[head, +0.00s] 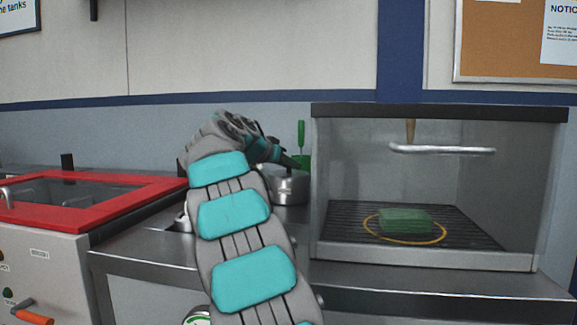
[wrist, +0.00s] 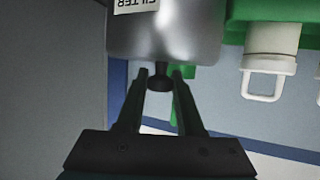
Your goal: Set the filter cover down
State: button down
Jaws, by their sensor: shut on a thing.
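My gripper (wrist: 160,75) is shut on the dark knob (wrist: 160,84) of the filter cover in the wrist view. Just beyond the knob is a shiny metal body (wrist: 165,40) with an upside-down "FILTER" label (wrist: 136,5). I cannot make out a seam between cover and housing, so whether the cover rests on it or is lifted is unclear. In the head view the gripper (head: 287,160) is above a round metal housing (head: 289,188) on the counter. My arm hides part of that area.
Right of the housing stands an open-fronted chamber (head: 440,262) with a slatted floor, a green block (head: 405,220) inside a yellow ring, and a metal bar (head: 441,149) above. A red-framed unit (head: 100,214) is at left. The counter front (head: 440,283) is clear.

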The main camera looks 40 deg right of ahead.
jog(key=shift+f, duration=0.25)
jog(key=c, duration=0.5)
grip_release()
jog(key=shift+r, duration=0.1)
jog(key=shift+c, duration=0.2)
jog(key=shift+r, duration=0.2)
jog(key=b+v, duration=0.1)
jog(key=v, duration=1.1)
